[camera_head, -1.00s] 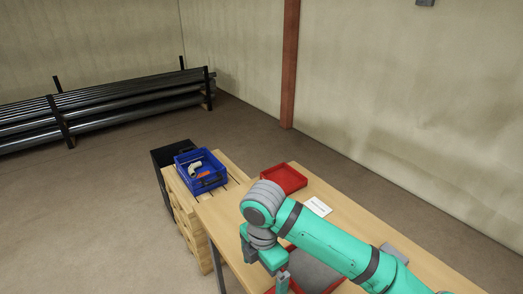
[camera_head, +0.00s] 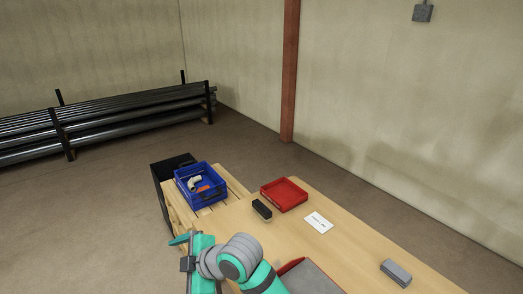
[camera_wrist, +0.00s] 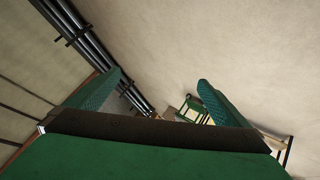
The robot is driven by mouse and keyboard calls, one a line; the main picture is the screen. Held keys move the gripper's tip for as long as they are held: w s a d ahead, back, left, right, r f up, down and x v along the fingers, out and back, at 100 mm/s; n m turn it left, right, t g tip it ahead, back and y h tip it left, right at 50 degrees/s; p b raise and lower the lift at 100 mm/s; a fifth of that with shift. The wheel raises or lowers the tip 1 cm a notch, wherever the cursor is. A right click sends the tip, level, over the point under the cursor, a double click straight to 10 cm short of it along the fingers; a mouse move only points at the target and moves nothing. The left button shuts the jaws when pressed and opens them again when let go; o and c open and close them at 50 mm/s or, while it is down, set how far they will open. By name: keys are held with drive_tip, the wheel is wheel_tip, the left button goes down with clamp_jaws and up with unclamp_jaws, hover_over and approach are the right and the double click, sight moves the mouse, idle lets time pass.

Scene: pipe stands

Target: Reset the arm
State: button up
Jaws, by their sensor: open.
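My gripper shows in the wrist view (camera_wrist: 155,95) with its two green fingers wide apart and nothing between them. In the head view my teal and grey arm (camera_head: 235,260) is folded low at the bottom, in front of the wooden table (camera_head: 345,228). The fingertips are hard to make out in the head view. The wrist view looks across the floor toward the pipe stand, so the gripper is clear of the objects on the table.
A blue crate (camera_head: 221,192) holds a white and an orange part. A red tray (camera_head: 303,203), a black block (camera_head: 261,209), a white card (camera_head: 319,222) and a grey block (camera_head: 396,272) lie on the table. A rack of dark pipes (camera_head: 110,118) stands at the back left.

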drive_tip(key=w+a+r+m+t+y, duration=0.1)
drive_tip(key=a+r+m+t+y, duration=0.25)
drive_tip(key=m+t, duration=0.4)
drive_tip(key=s+d+f+m+t+h, duration=0.3)
drive_tip(key=s+d+f+m+h, duration=0.25)
drive_tip(key=f+m, duration=0.25)
drive_tip(key=s+d+f+m+t+h, duration=0.2)
drive_tip(key=s+d+f+m+h, duration=0.2)
drive_tip(key=s+d+f+m, duration=0.3)
drive_tip(key=s+d+f+h, duration=0.1)
drive_tip(key=s+d+f, duration=0.1)
drive_tip(key=s+d, duration=0.4)
drive_tip(key=s+d+f+h, duration=0.2)
drive_tip(key=s+d, duration=0.5)
drive_tip(key=s, duration=0.9)
drive_tip(key=shift+s+d+n+g, duration=0.2)
drive_tip(key=shift+s+n+g, duration=0.1)
drive_tip(key=shift+n+g, duration=0.15)
